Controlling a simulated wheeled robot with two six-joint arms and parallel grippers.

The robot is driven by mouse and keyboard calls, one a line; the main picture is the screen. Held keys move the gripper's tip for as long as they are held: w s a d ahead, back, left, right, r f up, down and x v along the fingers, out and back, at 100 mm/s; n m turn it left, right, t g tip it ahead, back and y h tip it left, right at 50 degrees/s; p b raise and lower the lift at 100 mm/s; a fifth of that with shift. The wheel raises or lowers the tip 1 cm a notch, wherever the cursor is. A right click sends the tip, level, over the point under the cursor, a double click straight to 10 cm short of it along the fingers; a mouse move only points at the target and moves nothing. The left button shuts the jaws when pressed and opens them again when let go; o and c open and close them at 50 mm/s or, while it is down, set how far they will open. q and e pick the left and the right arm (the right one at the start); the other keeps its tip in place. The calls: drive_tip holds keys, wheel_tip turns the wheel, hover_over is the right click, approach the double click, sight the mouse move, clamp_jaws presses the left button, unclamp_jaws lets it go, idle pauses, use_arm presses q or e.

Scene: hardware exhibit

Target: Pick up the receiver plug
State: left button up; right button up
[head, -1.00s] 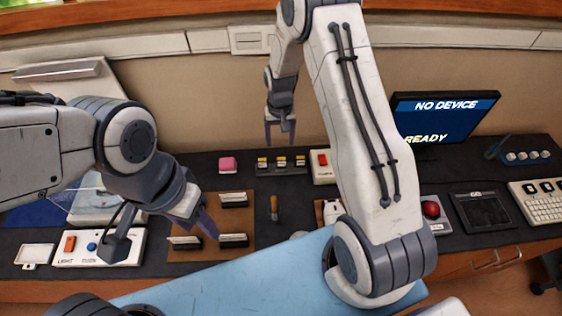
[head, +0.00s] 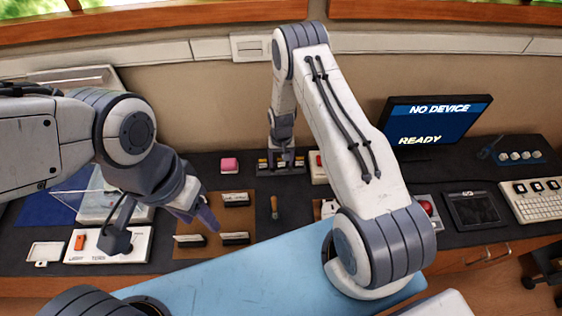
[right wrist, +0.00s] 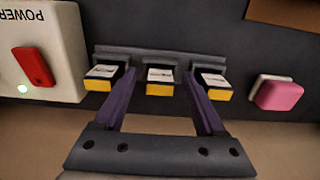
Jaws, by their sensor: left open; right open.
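Three plugs with white labels and yellow edges sit in a row in a dark rack (right wrist: 160,55) in the right wrist view: a left plug (right wrist: 103,78), a middle plug (right wrist: 160,81) and a right plug (right wrist: 212,85). Their labels are too small to read, so I cannot tell which is the receiver plug. My right gripper (right wrist: 160,76) is open, its fingers on either side of the middle plug, apart from it. In the head view the right gripper (head: 283,158) is at the rack and partly hides it. My left gripper (head: 200,212) is open above the brown board.
A pink block (right wrist: 279,94) and a white power box (right wrist: 42,50) with a red switch flank the rack. A brown board (head: 240,196) with several dark holders lies in front. A monitor (head: 436,121) reads "NO DEVICE" and "READY".

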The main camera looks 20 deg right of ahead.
clamp_jaws()
idle(0.4)
